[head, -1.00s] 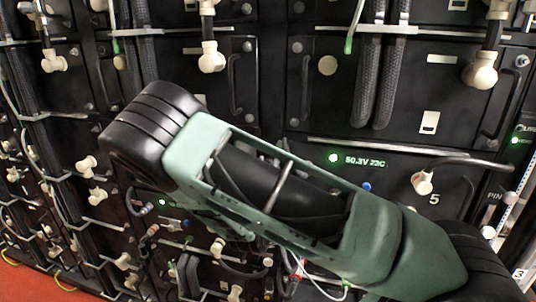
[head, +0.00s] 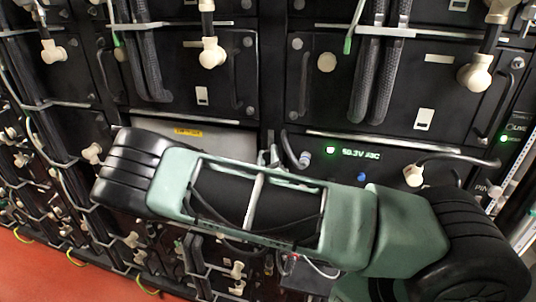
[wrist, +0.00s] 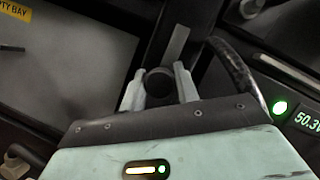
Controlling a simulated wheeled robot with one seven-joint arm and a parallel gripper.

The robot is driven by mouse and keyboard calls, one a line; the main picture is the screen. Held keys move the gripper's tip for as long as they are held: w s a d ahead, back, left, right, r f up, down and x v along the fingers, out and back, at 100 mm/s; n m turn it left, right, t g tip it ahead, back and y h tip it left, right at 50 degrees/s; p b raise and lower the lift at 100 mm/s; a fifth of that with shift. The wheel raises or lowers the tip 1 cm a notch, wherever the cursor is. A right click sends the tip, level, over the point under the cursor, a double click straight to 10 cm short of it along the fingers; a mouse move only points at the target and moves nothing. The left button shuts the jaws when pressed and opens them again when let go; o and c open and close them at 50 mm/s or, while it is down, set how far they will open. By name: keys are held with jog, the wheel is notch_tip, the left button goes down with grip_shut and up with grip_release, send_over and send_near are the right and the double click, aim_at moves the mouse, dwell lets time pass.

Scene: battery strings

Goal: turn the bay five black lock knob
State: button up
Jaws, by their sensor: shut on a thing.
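In the wrist view, my gripper (wrist: 159,80) has its two pale fingers on either side of a round black knob (wrist: 158,84) and is shut on it. The knob sits just left of the bay with the green lamp and the 50.3V display (wrist: 308,122). In the head view the same display (head: 361,153) is lit above my arm, with a green lamp to its left. The knob's turn angle cannot be told.
A grey panel with a yellow label (head: 188,132) lies left of the bay; the label also shows in the wrist view (wrist: 14,12). A dark cable (wrist: 232,72) curves close to the right of my fingers. A white connector (head: 413,175) with a cable is at the bay's right.

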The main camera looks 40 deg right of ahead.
jog(key=shift+f, duration=0.1)
jog(key=o, duration=1)
jog(key=shift+c, duration=0.2)
jog(key=b+v, duration=0.6)
jog(key=v, duration=1.1)
jog(key=shift+s, duration=0.15)
